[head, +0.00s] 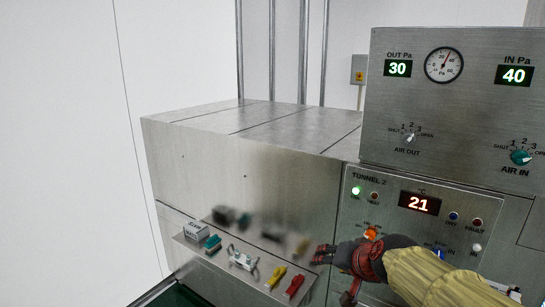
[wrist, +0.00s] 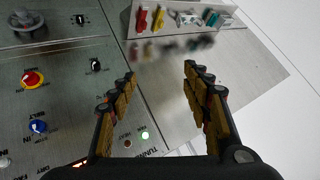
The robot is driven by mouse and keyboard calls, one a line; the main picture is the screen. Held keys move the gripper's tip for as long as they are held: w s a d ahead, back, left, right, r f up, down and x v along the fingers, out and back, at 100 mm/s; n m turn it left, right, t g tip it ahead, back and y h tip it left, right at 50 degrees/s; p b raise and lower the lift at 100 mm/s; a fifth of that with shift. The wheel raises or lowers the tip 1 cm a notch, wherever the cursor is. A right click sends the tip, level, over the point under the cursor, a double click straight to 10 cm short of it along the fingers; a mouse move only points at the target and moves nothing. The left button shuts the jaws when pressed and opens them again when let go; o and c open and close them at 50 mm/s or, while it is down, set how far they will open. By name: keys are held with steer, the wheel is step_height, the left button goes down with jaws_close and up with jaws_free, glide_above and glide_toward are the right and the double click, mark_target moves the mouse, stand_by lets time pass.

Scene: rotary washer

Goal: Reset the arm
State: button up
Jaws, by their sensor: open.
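My arm, in a pale yellow sleeve, enters the head view from the lower right. My gripper (head: 322,256) points left in front of the steel machine, at the lower left corner of the TUNNEL 2 panel (head: 412,184). In the wrist view my gripper (wrist: 160,74) is open, its two padded fingers well apart with nothing between them. The machine's steel face shows between and beyond the fingers. The arm and hand hide part of the panel's lower controls.
A steel shelf (head: 222,262) holds a white box (head: 196,231), teal, white, yellow and red items just left of my gripper. An upper panel (head: 455,100) has a gauge and displays reading 30 and 40. The wrist view shows a red-yellow knob (wrist: 33,79) and blue knob (wrist: 38,126).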

steer(key=s+d+f+n+g+h+b, duration=0.1)
steer(key=s+d+f+n+b, duration=0.1)
steer(key=s+f+b, duration=0.4)
steer(key=s+d+f+n+g+h+b, duration=0.1)
steer(key=s+f+n+g+b, duration=0.1)
steer(key=s+f+b, duration=0.4)
steer(key=s+f, duration=0.2)
steer(key=s, duration=0.5)
steer(key=s+f, duration=0.3)
steer(key=s, duration=0.4)
steer(key=shift+s+d+f+g, duration=0.3)
steer(key=shift+s+d+f, duration=0.05)
steer(key=shift+r, duration=0.1)
stand_by(1.7)
